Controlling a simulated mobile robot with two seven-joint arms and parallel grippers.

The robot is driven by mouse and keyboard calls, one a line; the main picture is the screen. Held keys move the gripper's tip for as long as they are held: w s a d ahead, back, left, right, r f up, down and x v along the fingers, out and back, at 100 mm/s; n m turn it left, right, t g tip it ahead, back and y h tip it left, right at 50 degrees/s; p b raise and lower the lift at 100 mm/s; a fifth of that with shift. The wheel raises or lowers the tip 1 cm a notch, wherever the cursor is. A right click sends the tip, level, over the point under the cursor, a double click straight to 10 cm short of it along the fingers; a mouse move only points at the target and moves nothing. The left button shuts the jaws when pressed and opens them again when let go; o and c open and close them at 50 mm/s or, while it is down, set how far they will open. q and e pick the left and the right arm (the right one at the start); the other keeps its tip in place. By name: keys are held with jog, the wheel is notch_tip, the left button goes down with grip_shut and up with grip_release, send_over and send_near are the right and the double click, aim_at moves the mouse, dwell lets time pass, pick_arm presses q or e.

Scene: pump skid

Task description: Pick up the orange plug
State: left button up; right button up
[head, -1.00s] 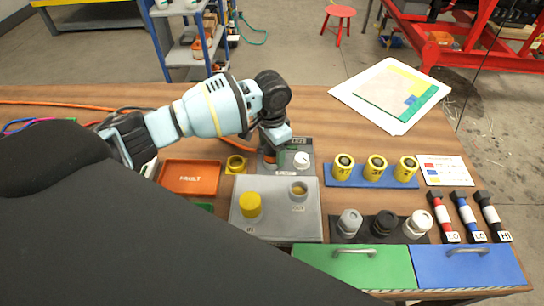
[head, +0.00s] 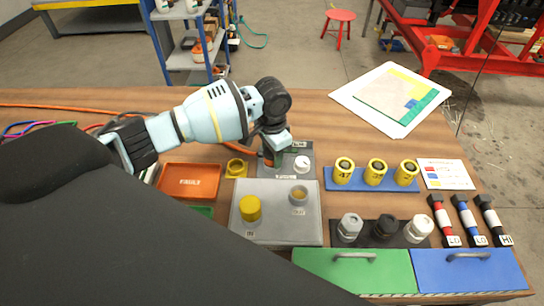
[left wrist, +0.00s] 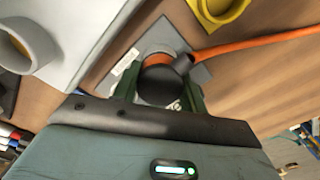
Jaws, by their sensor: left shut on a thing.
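The orange plug (left wrist: 163,46) shows in the left wrist view as an orange ring with a dark round cap and an orange cable leaving to the right. My left gripper (left wrist: 158,92) is shut on it, one green finger on each side of the dark cap. In the head view my left gripper (head: 273,153) points down at the back of the grey panel with a white dial (head: 302,163), and its fingers mostly hide the plug. The plug is at the panel; I cannot tell whether it is seated or lifted. My right gripper is not in view.
A yellow socket (head: 237,168) and an orange tray (head: 190,181) lie left of the panel. A grey box with a yellow cap (head: 250,208) stands in front. Yellow cylinders on a blue strip (head: 341,186) stand to the right. The orange cable (head: 60,105) runs along the back.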

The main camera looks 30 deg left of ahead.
pick_arm(q)
notch_tip(320, 180, up, 10)
jog(key=shift+p, duration=0.4)
dwell(0.3)
